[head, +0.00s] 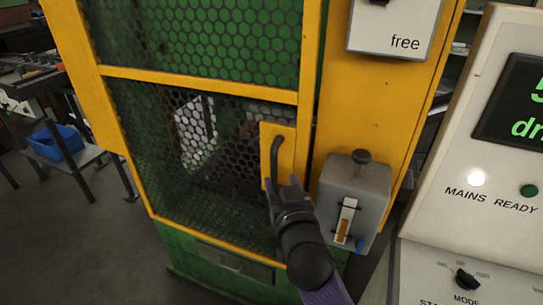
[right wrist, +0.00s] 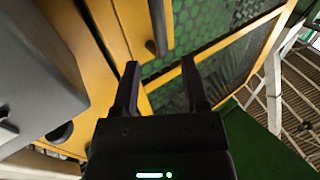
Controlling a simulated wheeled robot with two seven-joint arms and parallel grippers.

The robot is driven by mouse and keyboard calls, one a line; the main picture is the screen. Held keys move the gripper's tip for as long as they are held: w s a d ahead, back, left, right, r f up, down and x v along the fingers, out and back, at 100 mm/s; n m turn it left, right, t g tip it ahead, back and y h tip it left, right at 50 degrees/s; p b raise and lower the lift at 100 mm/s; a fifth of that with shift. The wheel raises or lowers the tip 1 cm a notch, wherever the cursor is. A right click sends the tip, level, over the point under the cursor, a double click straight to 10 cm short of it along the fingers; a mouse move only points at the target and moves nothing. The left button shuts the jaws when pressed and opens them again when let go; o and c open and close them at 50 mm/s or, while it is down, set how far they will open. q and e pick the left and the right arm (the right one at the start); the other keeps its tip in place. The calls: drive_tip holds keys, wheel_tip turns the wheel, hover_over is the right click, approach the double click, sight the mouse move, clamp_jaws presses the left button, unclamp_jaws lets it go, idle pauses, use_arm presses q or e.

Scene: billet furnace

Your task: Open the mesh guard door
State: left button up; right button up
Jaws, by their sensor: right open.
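The mesh guard door (head: 200,82) has a yellow frame and dark hexagonal mesh, and looks shut against the yellow post. Its dark bar handle (head: 275,155) sits on a yellow plate at the door's right edge. My right gripper (head: 282,184) is open just at the lower end of the handle; the head view does not show whether they touch. In the right wrist view the two fingers (right wrist: 160,72) stand apart with nothing clearly between them. The dark handle (right wrist: 158,28) shows just beyond the fingertips. My left gripper is out of view.
A grey box (head: 373,185) with a black knob is on the post right of the handle, close to my right gripper. A white "free" sign (head: 395,27) hangs above it. A control panel (head: 480,225) stands at right. A bench with a blue bin (head: 55,142) is at left; floor before it is clear.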

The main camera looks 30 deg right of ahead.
sight(275, 165)
drive_tip(key=x, duration=0.7)
drive_tip(key=shift+w+f+b, duration=0.1)
drive_tip(key=shift+w+b, duration=0.2)
drive_tip(key=shift+b, duration=0.1)
clamp_jaws()
idle(0.3)
idle(0.5)
